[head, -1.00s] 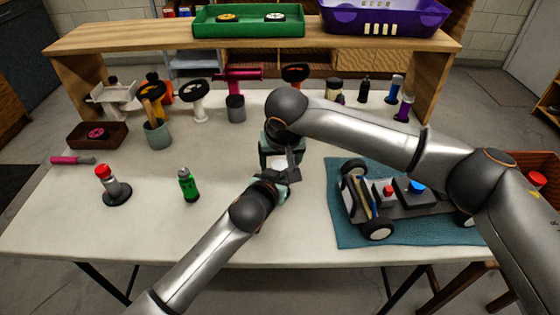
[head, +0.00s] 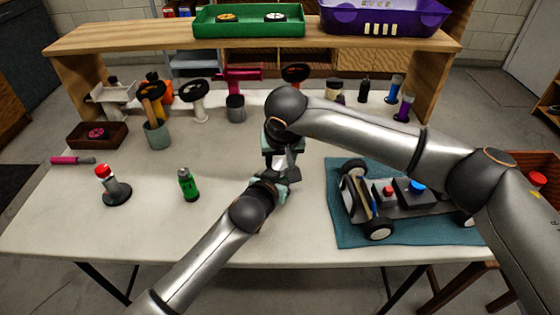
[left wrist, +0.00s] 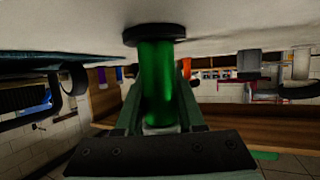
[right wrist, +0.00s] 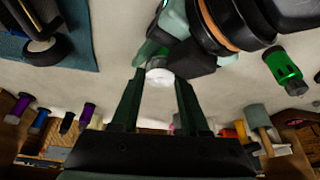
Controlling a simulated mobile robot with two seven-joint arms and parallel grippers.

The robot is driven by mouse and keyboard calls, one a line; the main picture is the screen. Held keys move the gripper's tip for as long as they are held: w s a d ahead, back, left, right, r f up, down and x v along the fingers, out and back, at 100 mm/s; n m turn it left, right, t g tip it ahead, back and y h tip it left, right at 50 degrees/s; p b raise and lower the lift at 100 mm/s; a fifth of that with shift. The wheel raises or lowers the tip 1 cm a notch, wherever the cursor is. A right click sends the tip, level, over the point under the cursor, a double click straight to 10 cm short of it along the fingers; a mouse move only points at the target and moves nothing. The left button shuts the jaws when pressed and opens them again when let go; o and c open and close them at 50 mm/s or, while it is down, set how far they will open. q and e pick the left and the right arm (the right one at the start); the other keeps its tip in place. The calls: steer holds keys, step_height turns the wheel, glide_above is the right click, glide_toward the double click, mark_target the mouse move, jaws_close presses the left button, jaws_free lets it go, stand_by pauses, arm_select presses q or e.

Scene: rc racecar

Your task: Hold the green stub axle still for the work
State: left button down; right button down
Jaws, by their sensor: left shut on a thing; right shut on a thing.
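The green stub axle (left wrist: 158,85) shows in the left wrist view as a green cylinder with a black disc at one end. My left gripper (left wrist: 157,100) is shut on it, one finger on each side. In the head view my left gripper (head: 270,185) is low over the middle of the table, and the axle is mostly hidden there. My right gripper (head: 282,158) points down just behind it. In the right wrist view my right gripper (right wrist: 162,80) is shut on a pale round piece (right wrist: 158,77) close to the left gripper. Whether that piece touches the axle is unclear.
A car chassis (head: 405,205) lies on a teal mat (head: 345,232) at the right. A green bottle-like item (head: 188,185) and a red-topped item on a black base (head: 112,187) stand at the left. Several parts line the table's back under a wooden shelf (head: 250,42).

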steer(key=m+h, duration=0.1)
steer(key=m, duration=0.3)
steer(key=shift+a+h, duration=0.2)
steer(key=shift+h, duration=0.2)
steer(key=shift+w+a+m+g+h, duration=0.1)
steer(key=shift+m+g+h, duration=0.25)
steer(key=shift+m, duration=1)
steer(key=shift+w+a+m+g+h, duration=0.15)
steer(key=shift+m+h, duration=0.4)
steer(key=shift+m, duration=0.8)
steer(key=shift+s+d, duration=0.1)
steer(key=shift+c, duration=1.9)
jaws_free()
steer(key=shift+r, duration=0.15)
steer(key=v, duration=1.2)
